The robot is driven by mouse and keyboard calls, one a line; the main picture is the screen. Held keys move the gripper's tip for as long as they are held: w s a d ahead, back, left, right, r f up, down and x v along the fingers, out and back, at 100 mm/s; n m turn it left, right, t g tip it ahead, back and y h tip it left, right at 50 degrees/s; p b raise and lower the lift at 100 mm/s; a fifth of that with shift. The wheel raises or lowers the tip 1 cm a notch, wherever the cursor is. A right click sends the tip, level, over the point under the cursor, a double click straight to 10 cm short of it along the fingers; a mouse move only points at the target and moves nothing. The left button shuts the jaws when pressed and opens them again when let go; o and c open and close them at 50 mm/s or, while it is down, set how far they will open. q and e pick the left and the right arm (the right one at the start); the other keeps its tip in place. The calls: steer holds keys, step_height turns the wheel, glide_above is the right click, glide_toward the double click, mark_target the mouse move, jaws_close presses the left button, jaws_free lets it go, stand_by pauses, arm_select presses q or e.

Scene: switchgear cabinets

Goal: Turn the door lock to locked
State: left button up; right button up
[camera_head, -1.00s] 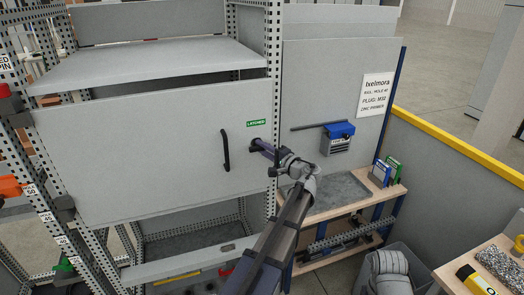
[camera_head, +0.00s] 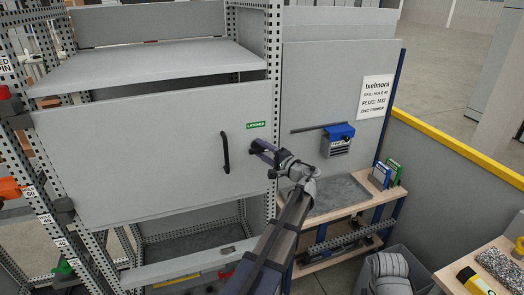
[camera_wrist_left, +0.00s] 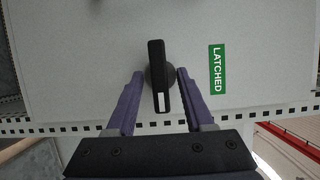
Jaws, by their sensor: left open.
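The door lock (camera_wrist_left: 158,75) is a black bar-shaped handle with a white mark at one end, on a round dark base in the grey cabinet door (camera_head: 150,150). In the left wrist view the bar stands nearly upright in the picture. My left gripper (camera_wrist_left: 160,76) is open, with one purple finger on each side of the lock and small gaps to the bar. My right gripper is not in view.
A black door handle (camera_head: 225,151) stands out left of the lock. A perforated post (camera_head: 273,60) runs along the door's right edge.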

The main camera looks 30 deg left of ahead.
arm_select(q)
steer(key=v, duration=0.8)
steer(key=shift+a, duration=0.1)
steer(key=s+d+f+g+h+b, duration=0.2)
steer(key=s+d+f+h, duration=0.4)
steer(key=s+d+f, duration=0.4)
steer(key=s+d+f+g+h+b, duration=0.1)
steer(key=s+d+f+g+h, duration=0.1)
steer(key=s+d+f+h, duration=0.7)
steer(key=s+d+f+g, duration=0.1)
steer(key=s+d+f, duration=0.2)
steer(key=d, duration=0.2)
steer(key=s+d+f+h, duration=0.1)
steer(key=s+d+f, duration=0.2)
steer(key=d, duration=0.2)
steer(key=shift+s+d+f+g+b, duration=0.2)
steer(key=shift+s+f+g+b, duration=0.1)
steer(key=shift+f+g+b, duration=0.15)
